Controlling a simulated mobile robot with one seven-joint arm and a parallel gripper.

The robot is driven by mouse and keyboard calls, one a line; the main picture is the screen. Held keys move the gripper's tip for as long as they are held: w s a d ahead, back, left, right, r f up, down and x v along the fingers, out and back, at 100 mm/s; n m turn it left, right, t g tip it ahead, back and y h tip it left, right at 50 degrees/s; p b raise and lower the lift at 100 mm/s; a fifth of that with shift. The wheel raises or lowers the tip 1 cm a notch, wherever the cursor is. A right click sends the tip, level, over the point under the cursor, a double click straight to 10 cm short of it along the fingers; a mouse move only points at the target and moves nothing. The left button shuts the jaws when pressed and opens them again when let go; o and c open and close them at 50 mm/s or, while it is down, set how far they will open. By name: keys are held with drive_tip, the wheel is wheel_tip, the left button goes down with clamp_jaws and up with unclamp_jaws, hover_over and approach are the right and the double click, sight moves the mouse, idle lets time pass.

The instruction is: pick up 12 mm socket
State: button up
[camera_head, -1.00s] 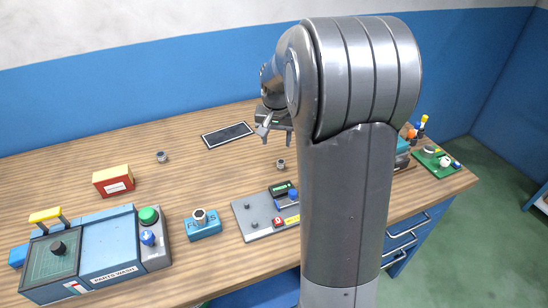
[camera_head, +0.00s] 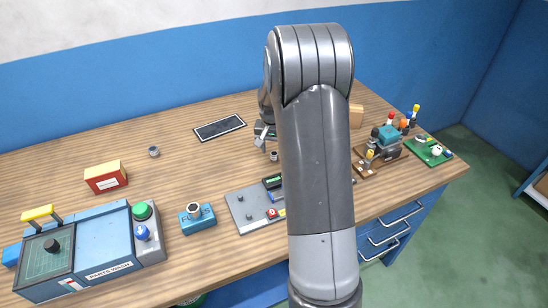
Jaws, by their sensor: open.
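Two small grey metal sockets stand on the wooden bench. One socket (camera_head: 273,156) is right by my gripper, and another socket (camera_head: 154,151) is farther left. The size marks are too small to read, so I cannot tell which is the 12 mm one. My gripper (camera_head: 265,142) is open, pointing down, just above and slightly left of the nearer socket. Whether it touches the socket I cannot tell. My arm hides part of the gripper and the bench to its right.
A black mat (camera_head: 220,127) lies behind. In front are a grey panel (camera_head: 248,210), a blue block with a round metal piece (camera_head: 198,221), a red-yellow box (camera_head: 105,177) and a parts-wash unit (camera_head: 105,240). A brown tray (camera_head: 375,170) and a green board (camera_head: 430,152) are at right.

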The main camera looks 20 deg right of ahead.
sight(274, 153)
drive_tip(key=f, duration=0.3)
drive_tip(key=shift+w+d+f, duration=0.2)
drive_tip(key=shift+w, duration=0.05)
drive_tip(key=shift+c, duration=0.5)
drive_tip(key=c, duration=1)
drive_tip(key=shift+r, duration=0.1)
